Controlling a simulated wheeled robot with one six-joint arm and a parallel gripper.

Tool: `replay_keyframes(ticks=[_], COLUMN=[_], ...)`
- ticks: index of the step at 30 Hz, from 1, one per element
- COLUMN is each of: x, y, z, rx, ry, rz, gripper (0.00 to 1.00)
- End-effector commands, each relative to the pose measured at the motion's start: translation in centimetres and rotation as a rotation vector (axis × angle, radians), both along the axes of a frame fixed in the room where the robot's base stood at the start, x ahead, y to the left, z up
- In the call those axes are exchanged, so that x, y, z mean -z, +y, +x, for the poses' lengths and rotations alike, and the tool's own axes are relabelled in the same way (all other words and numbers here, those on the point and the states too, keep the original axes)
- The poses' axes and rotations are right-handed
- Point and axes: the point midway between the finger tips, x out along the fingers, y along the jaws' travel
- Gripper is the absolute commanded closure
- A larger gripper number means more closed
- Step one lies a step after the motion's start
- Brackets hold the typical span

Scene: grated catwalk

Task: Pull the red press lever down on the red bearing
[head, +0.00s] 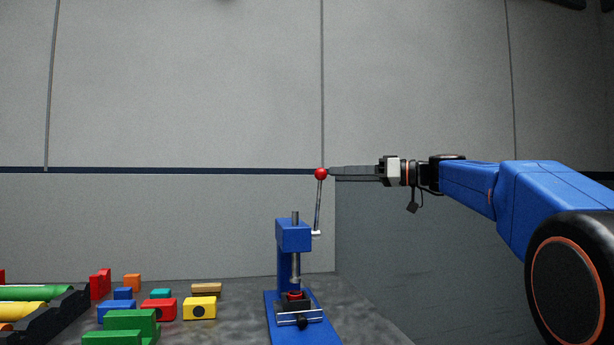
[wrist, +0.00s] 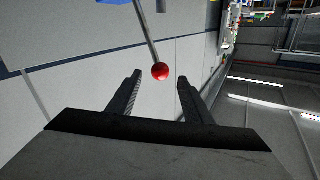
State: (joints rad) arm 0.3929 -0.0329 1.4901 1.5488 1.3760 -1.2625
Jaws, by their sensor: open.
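The blue press (head: 293,236) stands on the table, and its lever (head: 318,205) points up, nearly upright, with a red ball knob (head: 320,174) on top. A small red bearing (head: 294,295) sits in the dark holder at the press base, under the ram. My gripper (head: 332,173) reaches in from the right at knob height, its fingertips close beside the knob. In the wrist view my open fingers (wrist: 159,79) have the red knob (wrist: 160,72) between and just ahead of their tips. I cannot tell whether they touch it.
Coloured blocks, including a yellow one (head: 199,308) and a green one (head: 130,322), lie left of the press. A black rack (head: 62,318) with coloured cylinders is at the far left. A grey wall (head: 180,90) stands behind. The space above the press is clear.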

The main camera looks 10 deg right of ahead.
Motion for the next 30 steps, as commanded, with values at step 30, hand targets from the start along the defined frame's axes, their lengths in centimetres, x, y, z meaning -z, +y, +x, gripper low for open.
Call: replay_keyframes(ticks=[30], x=[0.0], y=[9.0], z=[6.0], rx=[0.000], ry=[0.001], rz=[0.001], gripper=[0.54])
